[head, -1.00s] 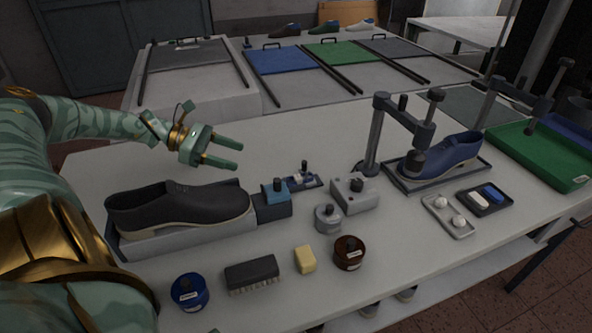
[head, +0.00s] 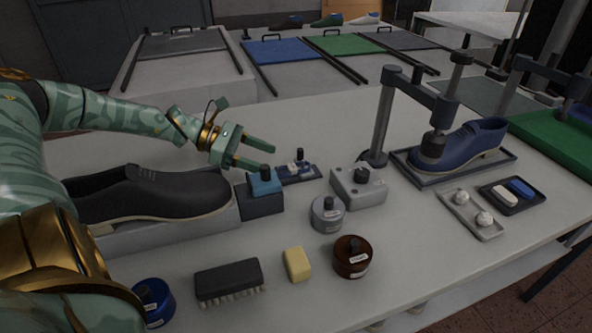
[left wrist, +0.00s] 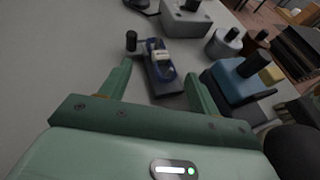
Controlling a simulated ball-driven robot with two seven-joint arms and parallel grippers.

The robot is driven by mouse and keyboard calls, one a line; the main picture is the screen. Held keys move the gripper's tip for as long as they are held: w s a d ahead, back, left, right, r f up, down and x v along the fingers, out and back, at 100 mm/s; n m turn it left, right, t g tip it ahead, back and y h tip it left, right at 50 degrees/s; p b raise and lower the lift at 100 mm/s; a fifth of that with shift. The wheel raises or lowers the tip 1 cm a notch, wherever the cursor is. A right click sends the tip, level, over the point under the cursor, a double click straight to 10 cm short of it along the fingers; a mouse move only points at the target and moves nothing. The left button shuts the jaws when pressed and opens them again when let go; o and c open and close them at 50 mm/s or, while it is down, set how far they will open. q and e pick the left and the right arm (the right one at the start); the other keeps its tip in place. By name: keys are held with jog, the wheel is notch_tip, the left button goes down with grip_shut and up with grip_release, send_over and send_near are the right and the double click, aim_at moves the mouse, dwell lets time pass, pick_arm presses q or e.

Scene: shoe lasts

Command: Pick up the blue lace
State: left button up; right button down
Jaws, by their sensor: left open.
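The blue lace (left wrist: 160,62) is a small blue bundle with a pale band, lying on a small dark holder (left wrist: 166,90). In the head view the lace (head: 303,165) is tiny, on the holder (head: 298,175) behind the blue-topped block. My left gripper (head: 264,157) is open and empty, above the table just left of the holder. In the left wrist view its fingers (left wrist: 157,80) are spread, with the holder and lace ahead between them. A dark knob on a post (left wrist: 131,40) stands beside the lace. My right gripper is out of view.
The blue-topped block (head: 264,183) stands close to the left gripper, beside a black shoe (head: 155,193). A grey box with a knob (head: 358,184) and a grey jar (head: 327,213) stand to the right. The table behind the holder is clear.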

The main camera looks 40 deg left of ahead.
aim_at(288, 167)
pick_arm(q)
jog(key=b+x, duration=0.1)
jog(key=x, duration=0.1)
jog(key=b+x, duration=0.2)
jog(key=shift+d+f, duration=0.15)
jog(key=shift+f, duration=0.3)
jog(key=shift+w+d, duration=0.25)
jog(key=shift+d+r, duration=0.1)
jog(key=shift+r, duration=0.2)
jog(key=c, duration=1.1)
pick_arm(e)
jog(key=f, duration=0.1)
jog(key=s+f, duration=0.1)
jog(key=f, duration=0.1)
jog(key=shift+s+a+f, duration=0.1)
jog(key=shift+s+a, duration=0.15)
pick_arm(q)
jog(key=shift+c, duration=0.6)
